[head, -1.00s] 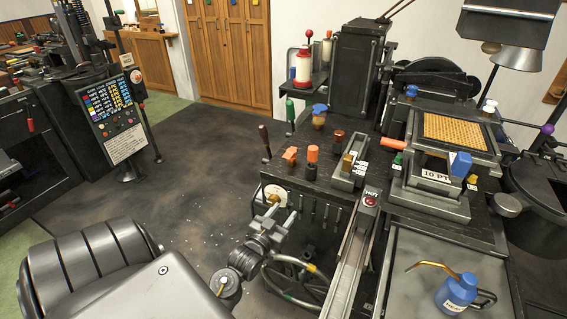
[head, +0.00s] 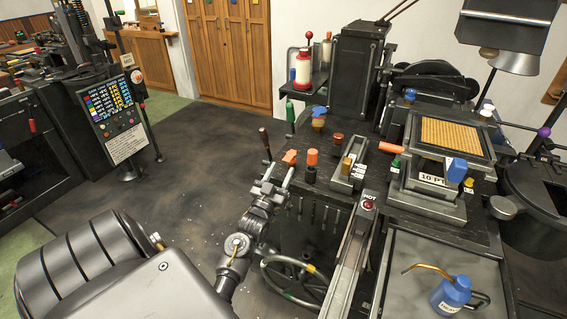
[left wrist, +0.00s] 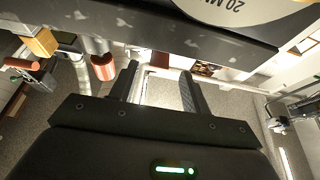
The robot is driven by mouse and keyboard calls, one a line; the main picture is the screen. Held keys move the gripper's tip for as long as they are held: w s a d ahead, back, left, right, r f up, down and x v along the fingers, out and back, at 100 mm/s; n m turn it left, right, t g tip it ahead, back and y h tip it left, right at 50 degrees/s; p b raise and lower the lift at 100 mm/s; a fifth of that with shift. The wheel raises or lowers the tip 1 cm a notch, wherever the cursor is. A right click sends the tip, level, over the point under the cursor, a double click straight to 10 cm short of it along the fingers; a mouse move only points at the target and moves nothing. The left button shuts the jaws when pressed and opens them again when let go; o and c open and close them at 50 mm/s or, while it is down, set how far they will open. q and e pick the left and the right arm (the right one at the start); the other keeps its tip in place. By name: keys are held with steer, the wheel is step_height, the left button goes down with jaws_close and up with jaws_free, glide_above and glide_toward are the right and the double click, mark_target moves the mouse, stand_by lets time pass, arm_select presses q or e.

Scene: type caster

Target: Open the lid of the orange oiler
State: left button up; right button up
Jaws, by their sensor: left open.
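Two small orange-topped pieces stand at the left front of the machine's dark table: a tilted, blocky orange cap (head: 289,157) and an upright orange cylinder (head: 312,157) on a dark base. I cannot tell for sure which is the oiler. Both look shut, though they are too small to be sure. My left gripper (head: 276,178) is open and empty, just below and in front of the blocky cap, near the table's left front corner. In the left wrist view its two fingers (left wrist: 158,88) are apart with nothing between them. An orange cylinder (left wrist: 103,66) shows left of them. My right gripper is out of view.
The dark table edge with a round label (left wrist: 240,8) is close to the left fingers. A black-handled lever (head: 265,143) stands left of the caps. A long metal channel (head: 350,255) and a handwheel (head: 290,275) lie right of the arm. A blue can (head: 451,295) stands at lower right.

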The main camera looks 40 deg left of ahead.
mark_target(290, 156)
arm_select(q)
steer(key=shift+x, duration=1.45)
